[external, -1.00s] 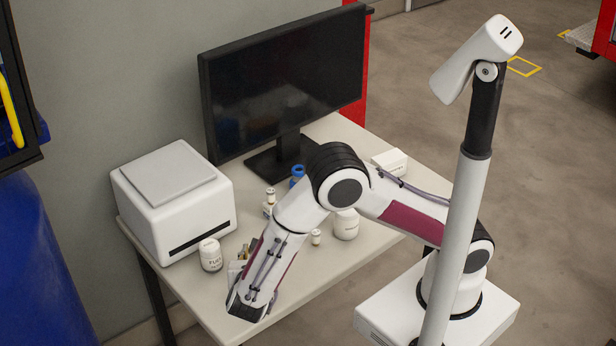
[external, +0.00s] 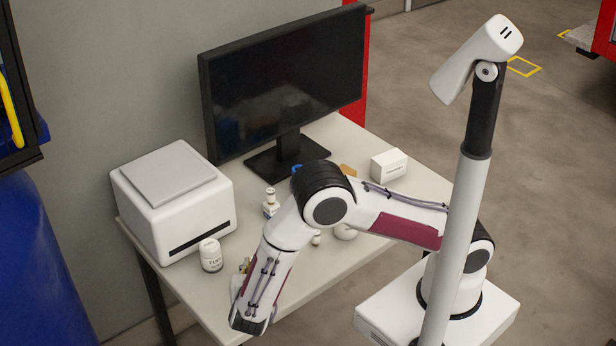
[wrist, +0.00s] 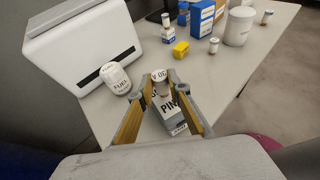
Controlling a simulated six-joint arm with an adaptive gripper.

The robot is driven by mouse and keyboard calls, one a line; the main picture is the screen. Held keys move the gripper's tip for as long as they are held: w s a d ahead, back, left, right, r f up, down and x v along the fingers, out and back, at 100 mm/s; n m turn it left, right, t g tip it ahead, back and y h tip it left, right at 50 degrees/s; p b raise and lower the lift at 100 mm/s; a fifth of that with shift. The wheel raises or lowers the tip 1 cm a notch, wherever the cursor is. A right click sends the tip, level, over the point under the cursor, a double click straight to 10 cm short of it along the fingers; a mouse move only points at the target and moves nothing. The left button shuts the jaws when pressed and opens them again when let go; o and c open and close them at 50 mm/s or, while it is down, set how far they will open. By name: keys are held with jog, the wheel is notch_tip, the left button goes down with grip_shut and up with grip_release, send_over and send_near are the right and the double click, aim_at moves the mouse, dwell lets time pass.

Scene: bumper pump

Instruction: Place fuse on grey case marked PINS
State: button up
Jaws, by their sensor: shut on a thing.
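My gripper (wrist: 161,83) is shut on the fuse (wrist: 158,75), a small pale cylinder with dark lettering on its upper part. The grey case marked PINS (wrist: 172,122) shows between my two brass-coloured fingers in the wrist view, with its last letters partly covered. The fuse appears at the far end of the case; I cannot tell whether they touch. In the external view my wrist hides most of the fingers, the fuse and the case near the table's front left.
A white lettered jar (wrist: 116,77) stands left of the gripper, before a white printer-like box (wrist: 80,45). A monitor (external: 285,80) is behind.

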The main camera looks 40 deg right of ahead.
jog(key=shift+f, duration=0.3)
jog(key=shift+f, duration=0.15)
jog(key=o, duration=0.9)
jog(key=shift+r, duration=0.2)
jog(key=shift+v, duration=6.05)
jog(key=shift+w, duration=0.15)
